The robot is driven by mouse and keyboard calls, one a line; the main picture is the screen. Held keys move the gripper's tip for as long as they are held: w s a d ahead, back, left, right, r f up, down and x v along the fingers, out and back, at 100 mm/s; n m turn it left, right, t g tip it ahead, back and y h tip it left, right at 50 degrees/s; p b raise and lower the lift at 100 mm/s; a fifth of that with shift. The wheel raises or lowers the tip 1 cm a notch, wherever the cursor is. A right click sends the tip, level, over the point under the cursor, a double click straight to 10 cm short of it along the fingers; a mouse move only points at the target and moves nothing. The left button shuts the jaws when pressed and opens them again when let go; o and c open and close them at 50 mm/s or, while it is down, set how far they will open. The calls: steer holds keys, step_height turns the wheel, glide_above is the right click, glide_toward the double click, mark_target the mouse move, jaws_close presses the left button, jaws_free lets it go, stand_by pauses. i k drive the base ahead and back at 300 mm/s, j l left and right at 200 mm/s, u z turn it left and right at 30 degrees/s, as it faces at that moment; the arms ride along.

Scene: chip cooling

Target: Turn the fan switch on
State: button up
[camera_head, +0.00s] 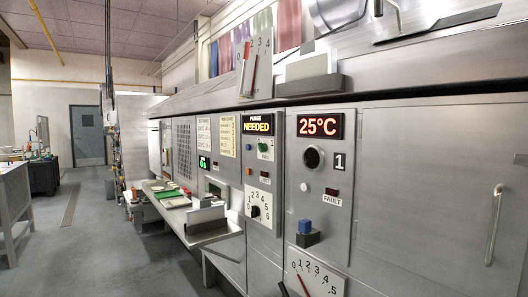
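A small green knob (262,147) sits on the narrow panel headed PURGE NEEDED, with a small label under it. The label is too small to read for sure, so I cannot tell if this is the fan switch or how it is set. Below it on the same panel is a white dial (265,196) numbered 0 to 6 with a black knob. My gripper is not clearly visible in the head view.
The right panel has a 25°C display (320,126), a round dark port (313,158) and a blue block (305,226) on a dark mount. A metal shelf (217,233) juts out from the cabinets. Open grey floor (125,250) lies to the left.

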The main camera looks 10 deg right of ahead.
mark_target(262, 147)
steer(key=i+j, duration=0.15)
steer(key=i, duration=0.35)
steer(key=i+j+u, duration=0.1)
steer(key=i, duration=0.4)
